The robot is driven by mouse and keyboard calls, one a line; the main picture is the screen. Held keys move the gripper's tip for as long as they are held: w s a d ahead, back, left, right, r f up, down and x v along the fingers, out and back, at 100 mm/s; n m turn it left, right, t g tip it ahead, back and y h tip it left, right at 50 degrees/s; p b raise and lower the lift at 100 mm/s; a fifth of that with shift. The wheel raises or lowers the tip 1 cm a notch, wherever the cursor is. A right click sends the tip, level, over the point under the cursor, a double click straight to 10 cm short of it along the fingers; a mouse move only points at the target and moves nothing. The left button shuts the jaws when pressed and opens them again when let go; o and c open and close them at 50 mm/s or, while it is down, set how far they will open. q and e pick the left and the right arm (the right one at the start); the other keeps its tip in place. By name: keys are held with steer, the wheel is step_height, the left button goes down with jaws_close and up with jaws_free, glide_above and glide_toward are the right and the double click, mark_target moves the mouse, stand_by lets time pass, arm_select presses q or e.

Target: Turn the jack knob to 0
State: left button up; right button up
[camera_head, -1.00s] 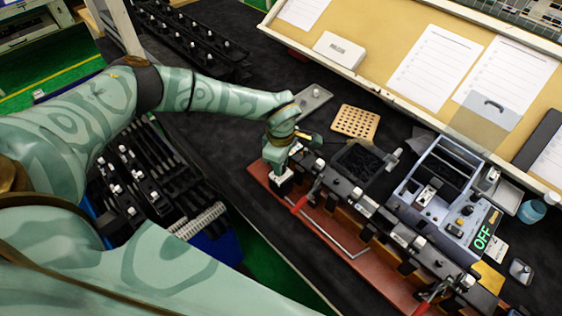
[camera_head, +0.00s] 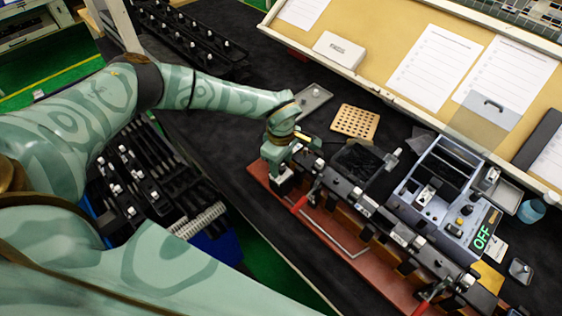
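The blue-grey box (camera_head: 435,195) stands at the right with a green OFF display (camera_head: 483,238) on its corner. It carries a small dark knob (camera_head: 467,210) and other small controls; I cannot tell which is the jack knob or read its setting. My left gripper (camera_head: 280,172) points down at the left end of a long black rail (camera_head: 345,188) on a red-brown base (camera_head: 330,245). It is over a small white and black block (camera_head: 283,186). Its fingers are too small and covered to show whether they are open or shut. My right gripper is out of view.
A black bin (camera_head: 358,163), a perforated tan board (camera_head: 354,122) and a grey tray (camera_head: 312,101) lie behind the rail. A blue bottle (camera_head: 532,210) stands far right. Black racks (camera_head: 130,180) are at the left.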

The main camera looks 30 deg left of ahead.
mark_target(281, 166)
arm_select(q)
step_height(281, 166, up, 16)
stand_by(0.6)
steer(key=shift+r, duration=0.1)
